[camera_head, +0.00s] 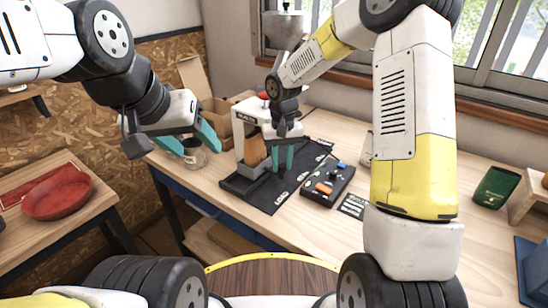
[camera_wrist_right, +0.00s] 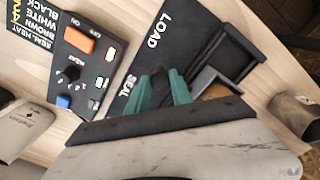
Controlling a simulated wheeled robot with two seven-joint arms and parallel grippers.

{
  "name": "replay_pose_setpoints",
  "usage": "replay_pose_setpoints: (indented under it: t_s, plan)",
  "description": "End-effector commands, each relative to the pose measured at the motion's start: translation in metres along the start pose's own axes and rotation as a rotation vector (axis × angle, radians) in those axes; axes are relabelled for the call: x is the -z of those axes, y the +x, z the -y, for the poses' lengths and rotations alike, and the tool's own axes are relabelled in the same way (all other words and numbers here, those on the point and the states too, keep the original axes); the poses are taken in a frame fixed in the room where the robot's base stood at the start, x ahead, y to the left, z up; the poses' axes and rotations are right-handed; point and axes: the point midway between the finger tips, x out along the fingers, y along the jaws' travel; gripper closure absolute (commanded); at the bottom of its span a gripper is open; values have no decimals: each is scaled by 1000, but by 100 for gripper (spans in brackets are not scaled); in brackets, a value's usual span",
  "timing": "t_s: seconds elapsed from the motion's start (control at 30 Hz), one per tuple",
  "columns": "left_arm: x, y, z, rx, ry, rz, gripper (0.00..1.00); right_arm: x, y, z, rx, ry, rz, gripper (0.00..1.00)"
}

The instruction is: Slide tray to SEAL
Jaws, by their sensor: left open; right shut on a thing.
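The dark grey tray (camera_head: 238,187) lies on a black mat (camera_head: 268,206) at the white sealing machine (camera_head: 248,116). A brown bag (camera_head: 254,149) stands upright in the tray. In the right wrist view the tray (camera_wrist_right: 240,58) shows beside my fingers, with part of the bag (camera_wrist_right: 214,92) visible. My right gripper (camera_head: 282,160) is shut on a small black knob (camera_wrist_right: 159,77) that looks like the tray's handle. The mat carries the words LOAD (camera_wrist_right: 165,30) and SEAL (camera_wrist_right: 130,90). My left gripper (camera_head: 193,138) is open and empty, above the table's left end.
A metal cup (camera_head: 195,157) stands close below my left gripper; it also shows in the right wrist view (camera_wrist_right: 297,115). A black control box (camera_head: 328,184) with an orange switch sits right of the mat. A cardboard box (camera_head: 213,112) stands behind.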

Motion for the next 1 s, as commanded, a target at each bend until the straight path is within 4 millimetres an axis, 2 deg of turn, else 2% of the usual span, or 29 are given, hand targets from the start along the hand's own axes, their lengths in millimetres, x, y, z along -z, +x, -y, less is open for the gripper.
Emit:
replay_pose_setpoints:
  t_s: [0.2, 0.4, 0.87, 0.9, 0.97, 1.0]
  plan:
    - [0, 0, 0, 0, 0, 0, 40, 31, -1, -29, 1, 2, -6, 100]
    - [0, 0, 0, 0, 0, 0, 40, 50, -1, -48, 1, 1, -6, 100]
    - [0, 0, 0, 0, 0, 0, 40, 56, -1, -55, 1, -2, -5, 100]
    - [0, 0, 0, 0, 0, 0, 40, 56, -1, -55, 1, -2, -4, 66]
    - [0, 0, 0, 0, 0, 0, 40, 56, -1, -55, 1, -2, -4, 54]
    - [0, 0, 0, 0, 0, 0, 40, 56, -1, -55, 0, -2, -4, 52]
